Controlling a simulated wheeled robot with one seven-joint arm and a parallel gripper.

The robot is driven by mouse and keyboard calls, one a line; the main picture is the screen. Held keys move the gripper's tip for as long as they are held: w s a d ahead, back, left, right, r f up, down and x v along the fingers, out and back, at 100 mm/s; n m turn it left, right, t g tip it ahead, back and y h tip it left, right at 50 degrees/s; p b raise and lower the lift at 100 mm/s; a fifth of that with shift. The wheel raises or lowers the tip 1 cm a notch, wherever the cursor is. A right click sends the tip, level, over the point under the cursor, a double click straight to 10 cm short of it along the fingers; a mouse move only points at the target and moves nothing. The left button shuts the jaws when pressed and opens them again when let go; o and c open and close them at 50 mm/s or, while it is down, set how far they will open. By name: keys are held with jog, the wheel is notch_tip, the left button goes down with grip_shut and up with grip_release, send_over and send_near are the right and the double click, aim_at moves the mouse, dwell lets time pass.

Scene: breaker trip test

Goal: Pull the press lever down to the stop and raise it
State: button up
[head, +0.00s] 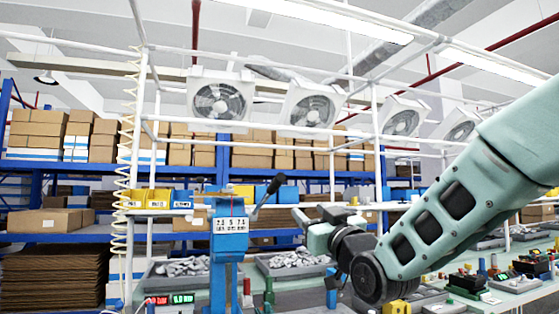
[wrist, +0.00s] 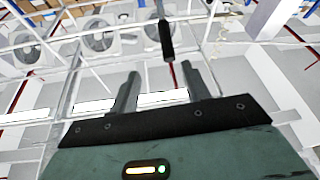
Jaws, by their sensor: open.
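The press (head: 229,240) is a blue upright body with a printed label, standing on the bench at centre left in the head view. Its lever (head: 267,195) slants up to the right and ends in a black grip. In the wrist view the lever's black grip (wrist: 166,40) hangs in from the top edge, ahead of my fingertips and nearer the right finger. My gripper (head: 312,212) is right of the lever and a little lower in the head view, apart from it. In the wrist view my gripper (wrist: 160,72) is open, with nothing between its fingers.
Yellow and blue bins (head: 160,199) stand on a shelf behind the press. Grey trays (head: 290,262) of parts lie on the green bench. A white post (head: 140,130) with a coiled yellow hose stands left. Small devices crowd the bench at right, below my arm.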

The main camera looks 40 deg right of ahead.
aim_at(280, 186)
jog(key=shift+n+y, duration=0.3)
jog(key=shift+n, duration=0.2)
jog(key=p+x, duration=0.3)
jog(key=x, duration=0.2)
jog(key=p+x, duration=0.4)
jog(key=x, duration=0.2)
jog(key=a+r+p+x, duration=0.1)
jog(key=p+x, duration=0.3)
jog(key=x, duration=0.2)
